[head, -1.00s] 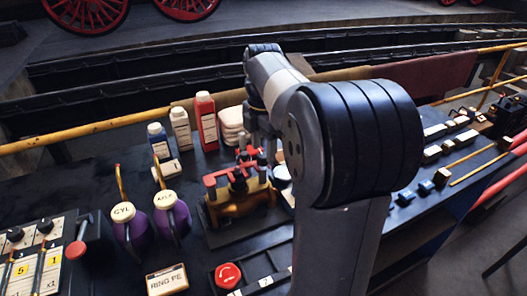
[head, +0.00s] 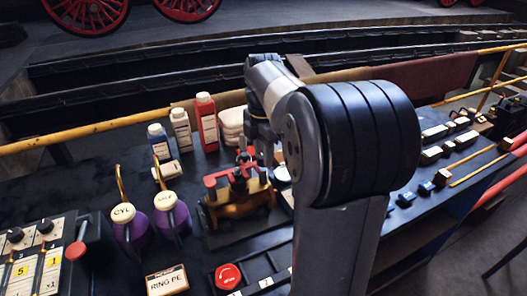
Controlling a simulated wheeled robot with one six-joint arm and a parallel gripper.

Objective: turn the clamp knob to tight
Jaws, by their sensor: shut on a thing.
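A brass fixture (head: 240,205) with red clamp parts (head: 222,180) on top stands on the dark bench, left of my arm. The clamp knob (head: 243,157) appears as a small red piece at the top of this fixture. My gripper (head: 260,157) points down over the fixture at the knob and is shut on it. My own wrist and arm cover much of the gripper, so the fingertips and the exact grip are hard to see. The knob's turn angle cannot be read.
Purple cans (head: 130,225) stand left of the fixture, and a red bottle (head: 206,122) and other bottles behind it. A red push button (head: 228,276) is in front. A yellow rail (head: 90,131) runs along the bench's back.

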